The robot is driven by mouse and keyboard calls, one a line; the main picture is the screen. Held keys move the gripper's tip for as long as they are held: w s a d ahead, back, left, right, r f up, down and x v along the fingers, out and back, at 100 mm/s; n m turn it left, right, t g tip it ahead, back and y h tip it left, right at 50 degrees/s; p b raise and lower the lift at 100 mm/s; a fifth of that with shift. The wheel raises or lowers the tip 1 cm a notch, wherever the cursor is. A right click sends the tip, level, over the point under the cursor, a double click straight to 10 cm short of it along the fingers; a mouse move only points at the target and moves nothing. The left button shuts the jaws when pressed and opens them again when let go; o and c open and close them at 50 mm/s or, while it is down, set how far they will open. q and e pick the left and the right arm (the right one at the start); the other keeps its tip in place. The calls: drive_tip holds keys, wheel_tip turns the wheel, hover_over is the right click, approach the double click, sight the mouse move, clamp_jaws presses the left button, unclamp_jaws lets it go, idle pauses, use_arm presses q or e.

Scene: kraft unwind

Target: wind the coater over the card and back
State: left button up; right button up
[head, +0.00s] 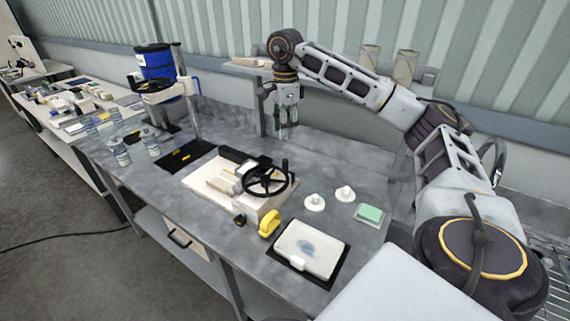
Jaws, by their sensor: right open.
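The coater (240,187) stands mid-bench, a pale base with a black crossbar and a black spoked handwheel (268,182) at its right front. The wheel's upright crank grip (284,166) points up at the wheel's right side. A pale flat piece lies on the coater bed (222,187); I cannot tell whether it is the card. My right gripper (288,134) hangs fingers down toward the back of the bench, behind the coater and apart from it, open and empty. My left gripper is not in view.
A yellow object (269,222) and a white pad on a black mat (311,248) lie in front. Two white knobbed pieces (345,194) and a green-topped block (369,214) sit to the right. Clear jars (120,151) and a blue drum (155,62) stand left. The back right bench is clear.

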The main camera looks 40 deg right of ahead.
sight(285, 160)
drive_tip(key=shift+f+p, duration=0.75)
drive_tip(key=shift+f, duration=6.15)
clamp_jaws()
